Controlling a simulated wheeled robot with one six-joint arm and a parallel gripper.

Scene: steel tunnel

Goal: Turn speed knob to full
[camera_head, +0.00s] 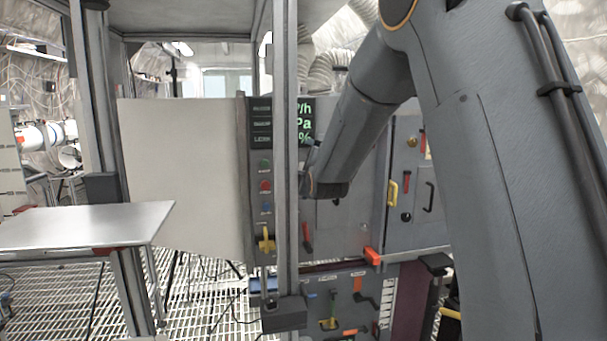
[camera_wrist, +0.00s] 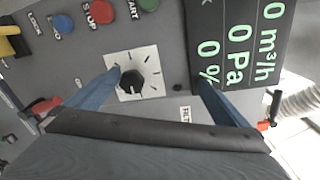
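The speed knob (camera_wrist: 131,82) is a black round knob on a white square dial plate (camera_wrist: 148,62) with tick marks, on the grey panel in the wrist view. My gripper (camera_wrist: 158,80) is open, with its two blue fingers reaching toward the panel. The knob lies between the fingers' lines, close to the left finger; I cannot tell whether that finger touches it. A black display (camera_wrist: 237,45) beside it reads 0 m³/h, 0 Pa and 0 %. In the head view the knob is hidden, and my arm ends close to the panel behind a post.
Green (camera_wrist: 149,4), red (camera_wrist: 101,12) and blue (camera_wrist: 63,24) buttons and a yellow handle (camera_wrist: 12,42) sit near the knob. In the head view a grey upright post (camera_head: 285,150) stands before the panel. A metal table (camera_head: 85,222) is at left.

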